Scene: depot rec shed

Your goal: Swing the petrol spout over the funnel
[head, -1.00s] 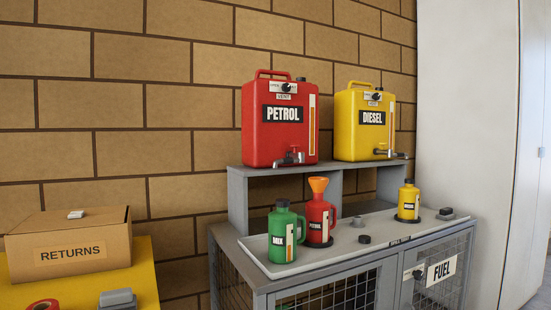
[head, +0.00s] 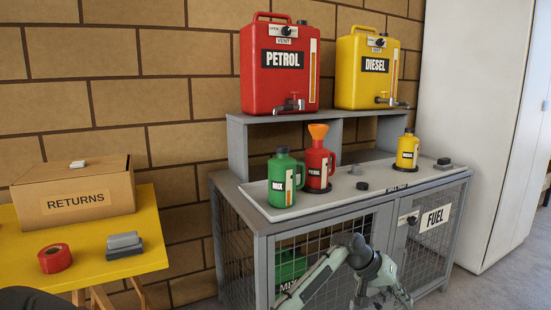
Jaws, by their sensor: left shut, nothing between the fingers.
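The red PETROL can (head: 279,80) stands on the raised grey shelf, with a tap and spout (head: 288,106) low on its front. The spout appears swung along the can's front toward the left, not over the funnel. The orange funnel (head: 318,131) sits upright in the neck of the red petrol bottle (head: 317,166), below and right of the tap. My left gripper (head: 402,301) is low in front of the cabinet, well below the can and funnel. It is shut and empty, partly cut off by the bottom edge. My right gripper is not in view.
A yellow DIESEL can (head: 366,75) with its own tap stands right of the petrol can. A green MIX bottle (head: 281,180) and a yellow bottle (head: 407,150) flank the funnel bottle on the tray (head: 345,197). A RETURNS box (head: 75,190) stands left.

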